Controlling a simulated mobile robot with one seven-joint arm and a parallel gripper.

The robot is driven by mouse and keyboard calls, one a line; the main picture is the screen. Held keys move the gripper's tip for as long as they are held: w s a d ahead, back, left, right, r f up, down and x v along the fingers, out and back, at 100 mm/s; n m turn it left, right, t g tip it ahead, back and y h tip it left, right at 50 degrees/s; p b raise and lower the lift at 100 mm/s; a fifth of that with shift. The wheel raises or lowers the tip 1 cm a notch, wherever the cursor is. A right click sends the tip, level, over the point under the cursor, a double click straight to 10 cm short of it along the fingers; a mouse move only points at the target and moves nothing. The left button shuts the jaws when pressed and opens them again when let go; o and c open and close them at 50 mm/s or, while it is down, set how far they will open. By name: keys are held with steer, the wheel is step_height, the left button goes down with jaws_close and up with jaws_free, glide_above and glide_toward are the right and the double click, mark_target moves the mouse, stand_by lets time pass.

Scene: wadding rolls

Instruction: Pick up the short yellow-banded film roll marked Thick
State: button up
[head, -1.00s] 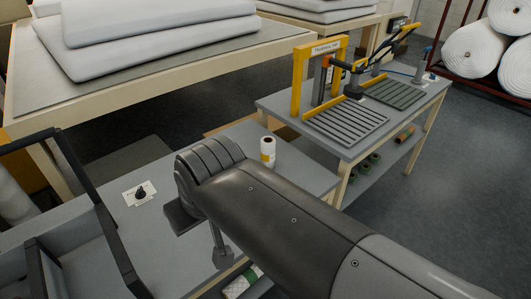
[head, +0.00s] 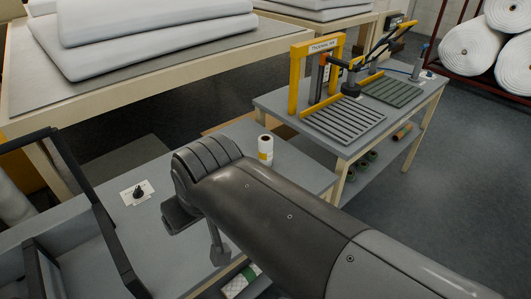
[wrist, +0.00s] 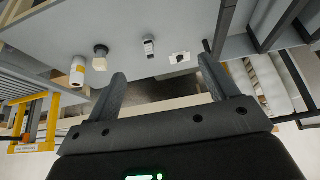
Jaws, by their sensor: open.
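A short white film roll with a yellow band (head: 265,149) stands upright on the grey table (head: 240,134), just beyond my arm in the head view. In the wrist view the roll (wrist: 78,69) appears left of my gripper (wrist: 162,66), outside the fingers and apart from them. Any marking on the band is too small to read. My gripper is open, with nothing between its two dark fingers. In the head view my arm hides much of the table's middle.
Beside the roll in the wrist view are a pale block with a dark top (wrist: 100,58), a small grey-white item (wrist: 149,47) and a card with a black knob (wrist: 180,57). A yellow-framed machine (head: 315,75) stands on the right-hand table. White wadding sheets (head: 155,35) lie behind.

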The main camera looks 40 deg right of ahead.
mark_target(268, 148)
steer(key=w+d+f+m+t+h, duration=0.2)
steer(key=w+d+f+t, duration=0.15)
steer(key=w+d, duration=0.75)
steer(key=w+d+f+m+t+h, duration=0.15)
steer(key=w+d+f, duration=0.25)
steer(key=w+d, duration=0.75)
steer(key=w+d+f+t+h, duration=0.3)
steer(key=w+d+f, duration=0.2)
steer(key=d+f, duration=0.35)
steer(key=s+d+f+m+t+h, duration=0.2)
steer(key=s+d+f, duration=0.3)
steer(key=d+f, duration=0.4)
steer(key=shift+m+h, duration=0.25)
steer(key=x, duration=0.5)
steer(key=shift+w+r, duration=0.2)
steer(key=shift+w, duration=0.2)
steer(key=shift+x, duration=2.65)
steer(key=shift+w+a, duration=0.1)
steer(key=shift+a, duration=0.05)
steer(key=shift+c, duration=0.6)
steer(key=shift+r, duration=0.1)
steer(key=c, duration=1.1)
